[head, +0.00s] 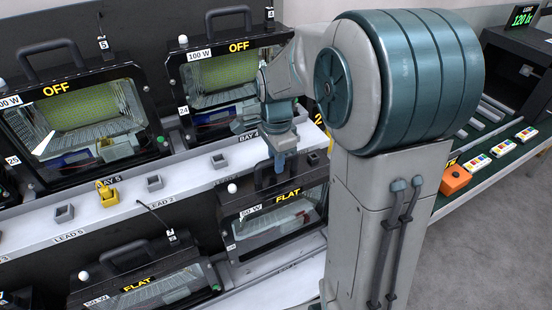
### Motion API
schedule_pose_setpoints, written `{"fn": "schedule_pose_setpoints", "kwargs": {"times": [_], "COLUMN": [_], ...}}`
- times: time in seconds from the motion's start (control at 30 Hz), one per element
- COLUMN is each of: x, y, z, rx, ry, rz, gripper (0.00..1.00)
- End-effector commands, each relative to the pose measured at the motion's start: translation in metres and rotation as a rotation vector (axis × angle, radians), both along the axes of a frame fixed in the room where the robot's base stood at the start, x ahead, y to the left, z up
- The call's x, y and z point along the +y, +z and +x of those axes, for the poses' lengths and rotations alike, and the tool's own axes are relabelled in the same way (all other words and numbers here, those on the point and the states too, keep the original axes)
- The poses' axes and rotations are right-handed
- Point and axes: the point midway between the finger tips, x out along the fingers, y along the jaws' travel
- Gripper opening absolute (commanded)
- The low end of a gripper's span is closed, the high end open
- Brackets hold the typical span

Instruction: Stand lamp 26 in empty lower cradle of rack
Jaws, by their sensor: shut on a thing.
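My gripper (281,174) points down at the carry handle of a dark floodlight (277,215) on the lower level of the rack, marked 50 W and FLAT. It is shut on that lamp's handle, partly hidden by my wrist. The lamp is upright, its glass facing out; whether its base touches the shelf is unclear. Its small side tag is too small to read surely, so I cannot confirm it is 26. The rack's upper shelf (120,205) carries clips and labels. I cannot make out an empty lower cradle; my arm hides the lower right.
Two lamps marked OFF, one at the left (88,115) and one numbered 24 (215,85), stand on the upper level. Another FLAT lamp (150,283) stands lower left. A bench at the right holds an orange box (455,180) and coloured cards. Grey floor (500,240) is clear.

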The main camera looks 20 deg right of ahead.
Motion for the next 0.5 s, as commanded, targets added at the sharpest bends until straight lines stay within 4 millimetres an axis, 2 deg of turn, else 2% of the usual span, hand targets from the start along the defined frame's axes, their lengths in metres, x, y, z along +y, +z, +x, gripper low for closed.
{"fn": "schedule_pose_setpoints", "kwargs": {"times": [0.5], "x": [0.0015], "y": [0.0027], "z": [0.0011], "rx": [0.021], "ry": [-0.001], "rz": [-0.006], "gripper": [0.0]}}
